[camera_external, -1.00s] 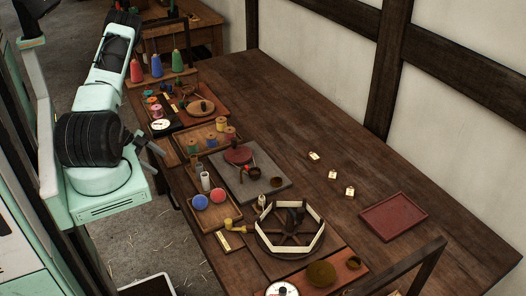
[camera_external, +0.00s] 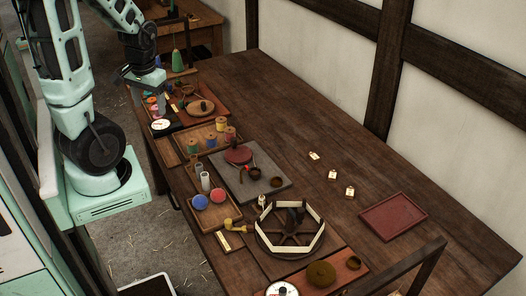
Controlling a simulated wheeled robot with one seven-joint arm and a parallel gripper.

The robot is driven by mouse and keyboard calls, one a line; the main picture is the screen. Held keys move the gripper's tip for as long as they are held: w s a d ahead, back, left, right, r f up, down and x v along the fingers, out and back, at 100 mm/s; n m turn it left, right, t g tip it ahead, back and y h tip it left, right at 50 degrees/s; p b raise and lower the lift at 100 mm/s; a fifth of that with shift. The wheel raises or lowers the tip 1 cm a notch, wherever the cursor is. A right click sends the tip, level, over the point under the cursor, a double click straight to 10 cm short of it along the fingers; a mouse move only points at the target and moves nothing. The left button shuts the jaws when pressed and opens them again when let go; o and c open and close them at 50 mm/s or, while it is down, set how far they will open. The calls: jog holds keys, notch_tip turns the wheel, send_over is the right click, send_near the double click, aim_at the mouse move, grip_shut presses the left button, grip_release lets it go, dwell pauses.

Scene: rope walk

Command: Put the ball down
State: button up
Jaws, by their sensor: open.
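A blue ball (camera_external: 200,202) and a red ball (camera_external: 217,196) lie side by side in a wooden tray (camera_external: 207,222) at the table's left edge. A rounded olive-brown object (camera_external: 321,273), possibly a ball, sits at the front of the table. My gripper (camera_external: 164,103) is open above the far left end of the table, near the thread spools and a round dial. I see no ball between its fingers, which are small in this view. It is well apart from both balls.
A grey slab (camera_external: 262,193) with a red disc lies beside the ball tray. A white-rimmed wheel (camera_external: 290,247) stands nearer the front. An empty red tray (camera_external: 393,217) and several small tags (camera_external: 332,175) lie to the right. The far middle of the table is clear.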

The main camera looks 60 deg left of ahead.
jog(key=shift+s+d+r+h, duration=0.1)
jog(key=shift+d+h, duration=0.05)
jog(key=shift+d, duration=0.3)
jog(key=shift+s+d+r+h, duration=0.1)
jog(key=shift+d+h, duration=0.05)
jog(key=shift+d, duration=0.3)
jog(key=shift+c, duration=1.4)
